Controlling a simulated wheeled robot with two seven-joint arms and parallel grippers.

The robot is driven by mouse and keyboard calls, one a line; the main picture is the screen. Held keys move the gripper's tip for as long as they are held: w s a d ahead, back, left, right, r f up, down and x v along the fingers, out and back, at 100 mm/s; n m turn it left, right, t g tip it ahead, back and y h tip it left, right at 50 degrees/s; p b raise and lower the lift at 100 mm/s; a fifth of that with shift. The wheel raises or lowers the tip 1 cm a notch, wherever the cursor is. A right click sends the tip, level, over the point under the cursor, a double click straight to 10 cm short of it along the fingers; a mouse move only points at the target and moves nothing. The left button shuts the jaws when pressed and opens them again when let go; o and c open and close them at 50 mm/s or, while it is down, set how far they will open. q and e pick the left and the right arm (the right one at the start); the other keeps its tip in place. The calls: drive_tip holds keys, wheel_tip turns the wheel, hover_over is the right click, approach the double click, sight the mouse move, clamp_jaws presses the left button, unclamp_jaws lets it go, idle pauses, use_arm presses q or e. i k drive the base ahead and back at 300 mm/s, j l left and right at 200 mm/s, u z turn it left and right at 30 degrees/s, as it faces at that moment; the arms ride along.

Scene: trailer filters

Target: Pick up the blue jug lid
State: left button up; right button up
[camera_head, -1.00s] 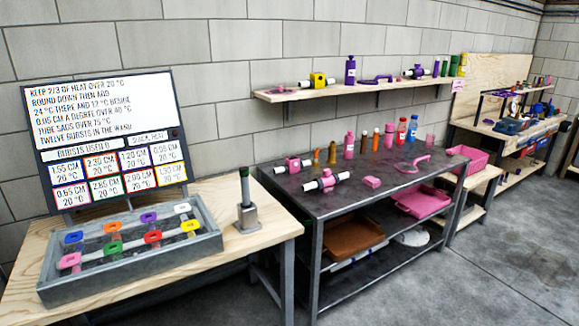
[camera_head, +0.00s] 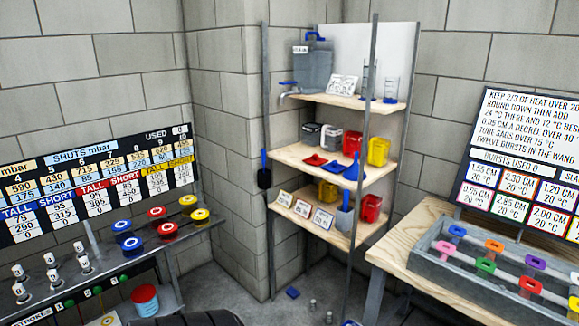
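A grey container (camera_head: 313,68) with a tap and a blue part on top (camera_head: 317,37) stands on the top shelf of the corner rack. A small flat blue piece (camera_head: 292,292) lies on the floor in front of the rack. A blue, scoop-like piece (camera_head: 354,170) lies on the middle shelf beside red flat pieces (camera_head: 315,160). I cannot tell for sure which blue piece is the jug lid. Neither of my grippers is in view.
The rack's front post (camera_head: 361,180) stands before the shelves. Left is a bench with blue, red and yellow round parts (camera_head: 163,229); right is a wooden table with a grey tray (camera_head: 440,256). Small grey pieces (camera_head: 313,304) lie on the otherwise largely bare floor.

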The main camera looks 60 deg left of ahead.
sight(334, 166)
drive_tip(key=u, duration=1.7)
drive_tip(key=i+j+z, duration=0.1)
drive_tip(key=z, duration=0.3)
drive_tip(key=i+j+z, duration=0.1)
drive_tip(key=j+z, duration=0.25)
drive_tip(key=i+j+z, duration=0.1)
drive_tip(key=z, duration=0.3)
